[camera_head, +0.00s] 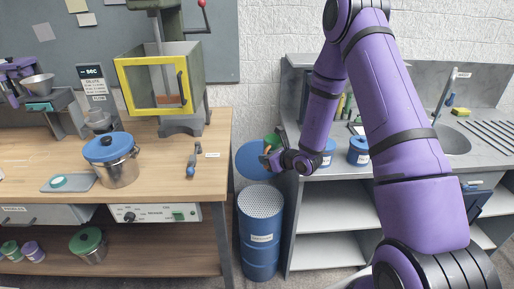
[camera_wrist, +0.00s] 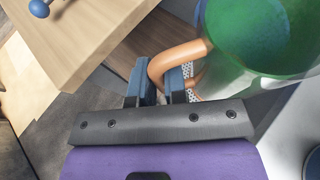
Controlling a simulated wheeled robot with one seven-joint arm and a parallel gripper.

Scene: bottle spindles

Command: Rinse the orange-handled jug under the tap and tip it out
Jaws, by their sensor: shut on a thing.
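The green see-through jug (camera_wrist: 262,38) has an orange handle (camera_wrist: 178,56). In the wrist view my gripper (camera_wrist: 161,80) has its two blue fingers shut on this handle. In the head view the jug (camera_head: 272,141) is small and partly hidden by my gripper (camera_head: 273,157), in the gap between the wooden bench and the sink counter, above the blue drum (camera_head: 260,240). I cannot tell how far the jug is tilted or whether it holds water. The tap (camera_head: 447,88) stands over the round sink (camera_head: 453,141) at the right, apart from the jug.
The drum has a pale perforated top (camera_head: 261,200) and a round blue lid (camera_head: 252,160) standing up behind it. The wooden bench (camera_head: 150,165) is close on the left, with a blue-lidded pot (camera_head: 118,172). Blue canisters (camera_head: 358,151) stand on the grey counter (camera_head: 340,172) to the right.

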